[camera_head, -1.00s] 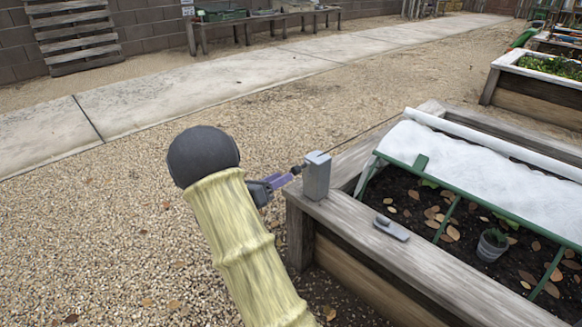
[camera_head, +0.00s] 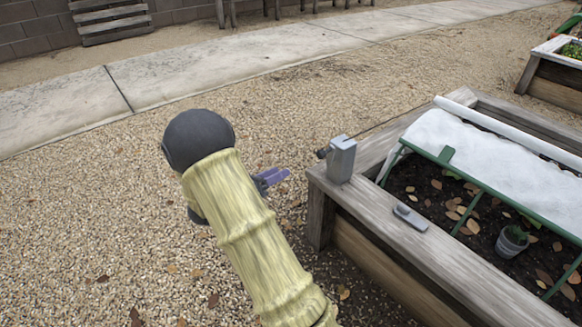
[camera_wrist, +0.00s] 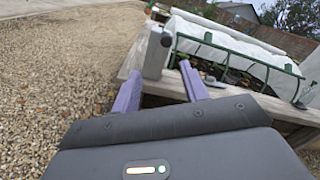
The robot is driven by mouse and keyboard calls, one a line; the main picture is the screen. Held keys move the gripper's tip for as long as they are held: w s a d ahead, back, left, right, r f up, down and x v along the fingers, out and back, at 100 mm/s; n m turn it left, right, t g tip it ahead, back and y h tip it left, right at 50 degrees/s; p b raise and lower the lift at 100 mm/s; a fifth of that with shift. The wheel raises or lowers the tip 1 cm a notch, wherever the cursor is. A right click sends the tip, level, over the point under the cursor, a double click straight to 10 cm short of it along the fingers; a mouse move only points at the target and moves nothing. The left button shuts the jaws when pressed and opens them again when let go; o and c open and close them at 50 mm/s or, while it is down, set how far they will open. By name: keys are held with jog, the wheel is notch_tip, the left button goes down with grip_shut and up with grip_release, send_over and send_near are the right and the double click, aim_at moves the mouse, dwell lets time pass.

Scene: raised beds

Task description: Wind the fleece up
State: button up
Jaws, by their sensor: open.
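The white fleece (camera_head: 480,155) covers the far part of a raised bed, over a green frame (camera_head: 487,188). A white tube (camera_head: 505,128) runs along the fleece's far side. A grey box (camera_head: 341,160) stands on the bed's near left corner, with a dark knob (camera_head: 322,153) at its left side. My gripper (camera_head: 287,174) is open and empty, left of the knob and apart from it. In the wrist view, the purple fingers of my gripper (camera_wrist: 160,68) are spread, with the grey box (camera_wrist: 156,52) beyond them and the fleece (camera_wrist: 225,38) behind.
A small grey fitting (camera_head: 409,218) lies on the bed's wooden rim (camera_head: 440,250). A potted plant (camera_head: 511,242) and brown leaves are on the soil. Open gravel (camera_head: 90,210) lies left of the bed, with a paved path (camera_head: 160,85) behind.

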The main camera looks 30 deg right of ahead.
jog(key=w+a+r+n+t+y+p, duration=0.55)
jog(key=n+t+y, duration=0.2)
jog(key=n, duration=0.75)
jog(key=s+a+r+n+t+y+p, duration=0.1)
jog(key=a+r+n+y+p, duration=0.2)
jog(key=a+n+y, duration=0.55)
jog(key=s+a+r+n+g+p, duration=0.1)
jog(key=s+n+g+p, duration=0.1)
jog(key=s+n, duration=0.5)
jog(key=s+a+r+n+g+y+p, duration=0.1)
jog(key=s+n+g+p, duration=0.1)
jog(key=s+n, duration=0.5)
jog(key=s+a+r+n+g+y+p, duration=0.1)
jog(key=s+r+n+g+p, duration=0.1)
jog(key=s+n, duration=0.5)
jog(key=n+g, duration=0.1)
jog(key=n, duration=0.2)
jog(key=shift+s+a, duration=0.4)
jog(key=shift+w, duration=0.1)
jog(key=shift+c, duration=0.8)
